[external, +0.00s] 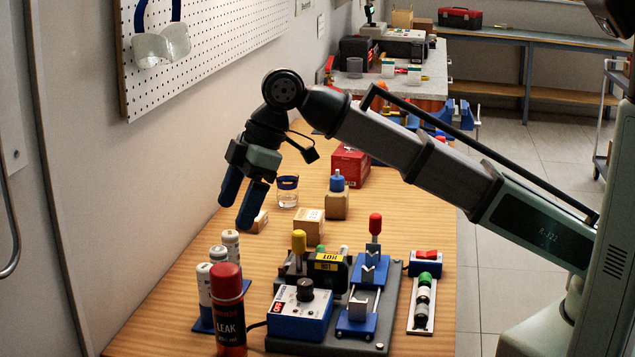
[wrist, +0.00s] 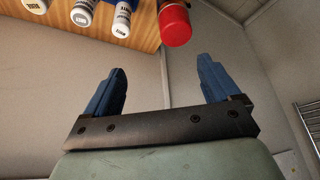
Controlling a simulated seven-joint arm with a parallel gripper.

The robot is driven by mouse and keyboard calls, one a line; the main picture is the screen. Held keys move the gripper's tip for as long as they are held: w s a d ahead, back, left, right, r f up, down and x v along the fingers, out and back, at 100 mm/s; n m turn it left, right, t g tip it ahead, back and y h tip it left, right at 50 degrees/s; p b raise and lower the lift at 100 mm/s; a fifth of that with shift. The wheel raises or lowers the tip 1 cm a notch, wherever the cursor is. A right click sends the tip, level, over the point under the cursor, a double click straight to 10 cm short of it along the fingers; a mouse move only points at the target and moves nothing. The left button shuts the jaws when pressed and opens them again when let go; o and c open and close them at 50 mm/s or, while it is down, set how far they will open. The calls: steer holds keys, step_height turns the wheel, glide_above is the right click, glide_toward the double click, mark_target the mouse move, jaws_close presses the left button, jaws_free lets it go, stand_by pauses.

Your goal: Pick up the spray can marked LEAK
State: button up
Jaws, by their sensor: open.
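The spray can marked LEAK (external: 229,318) is dark with a red cap and a red lower band. It stands upright at the near left of the wooden table in the external view. Its red cap (wrist: 174,24) shows at the top of the wrist view. My gripper (external: 244,206) has blue fingers, is open and empty, and hangs above the table, behind and higher than the can. In the wrist view the gripper (wrist: 162,85) has its fingers wide apart, with the can beyond them and not between them.
Several white-capped cans (external: 205,284) stand on a blue base close behind and left of the LEAK can. A blue control box (external: 300,318) and a clamp fixture (external: 362,300) stand to its right. A glass (external: 287,192) and wooden blocks (external: 309,222) lie farther back. The wall is at left.

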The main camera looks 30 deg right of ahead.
mark_target(226, 268)
steer(key=shift+n, duration=0.3)
steer(key=a+f, duration=0.1)
steer(key=f, duration=0.1)
steer(key=s+a+f, duration=0.1)
steer(key=f, duration=0.2)
steer(key=s+a+f, duration=0.1)
steer(key=f, duration=0.2)
steer(key=shift+s+a, duration=0.1)
steer(key=shift+a, duration=0.25)
steer(key=shift+d+x, duration=0.2)
steer(key=shift+x, duration=1.15)
steer(key=shift+d+x, duration=0.2)
steer(key=shift+x, duration=1.1)
steer(key=shift+s+f, duration=0.1)
steer(key=shift+f, duration=0.1)
steer(key=c, duration=1.6)
